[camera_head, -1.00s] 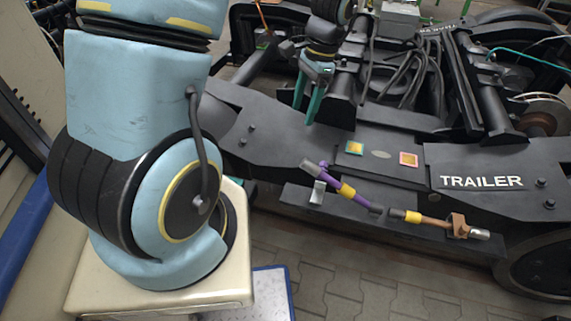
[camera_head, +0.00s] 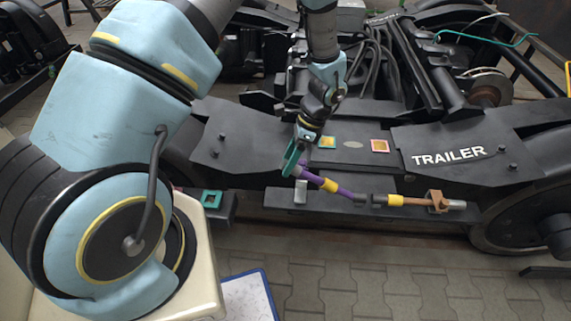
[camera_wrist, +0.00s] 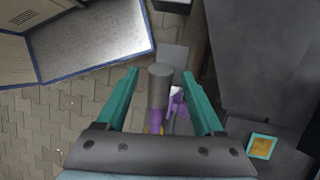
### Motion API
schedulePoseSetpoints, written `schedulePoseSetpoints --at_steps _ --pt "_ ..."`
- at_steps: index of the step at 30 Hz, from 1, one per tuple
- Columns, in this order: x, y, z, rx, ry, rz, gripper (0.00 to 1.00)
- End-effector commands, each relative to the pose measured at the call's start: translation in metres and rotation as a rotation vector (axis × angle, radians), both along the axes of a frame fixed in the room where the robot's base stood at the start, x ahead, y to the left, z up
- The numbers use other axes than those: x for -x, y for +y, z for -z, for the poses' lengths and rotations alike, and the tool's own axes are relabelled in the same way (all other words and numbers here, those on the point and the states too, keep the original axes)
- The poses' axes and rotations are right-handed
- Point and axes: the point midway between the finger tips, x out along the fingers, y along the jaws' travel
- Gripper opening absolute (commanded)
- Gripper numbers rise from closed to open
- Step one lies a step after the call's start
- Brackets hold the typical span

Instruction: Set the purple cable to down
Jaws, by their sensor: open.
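The purple cable (camera_head: 345,192) has a yellow band and dark end pieces. It lies tilted in front of the bogie frame, its left end higher than its right end. My gripper (camera_head: 291,163) is at its upper left end, with teal fingers. In the wrist view the cable's grey end (camera_wrist: 160,88) shows between the two open fingers of my gripper (camera_wrist: 162,74), with a gap on each side. The purple part (camera_wrist: 156,118) below it is partly hidden by the gripper body.
A brown cable (camera_head: 420,201) with a yellow band lies to the right, near the purple cable's lower end. A silver bracket (camera_head: 301,190) stands below the purple cable's left end. The black bogie plate marked TRAILER (camera_head: 490,155) is behind. A blue-edged panel (camera_head: 250,297) lies lower left.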

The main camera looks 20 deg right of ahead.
Motion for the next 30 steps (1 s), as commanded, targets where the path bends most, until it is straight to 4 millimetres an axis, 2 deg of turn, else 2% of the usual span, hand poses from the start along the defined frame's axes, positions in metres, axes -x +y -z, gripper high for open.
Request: schedulePoseSetpoints --at_steps 6,15,30 --pt "0.0 0.008 0.017 0.0 0.0 0.0 0.69" --pt "0.0 0.009 0.019 0.001 0.0 -0.001 0.69" --pt "0.0 0.008 0.019 0.001 0.0 -0.001 0.14"
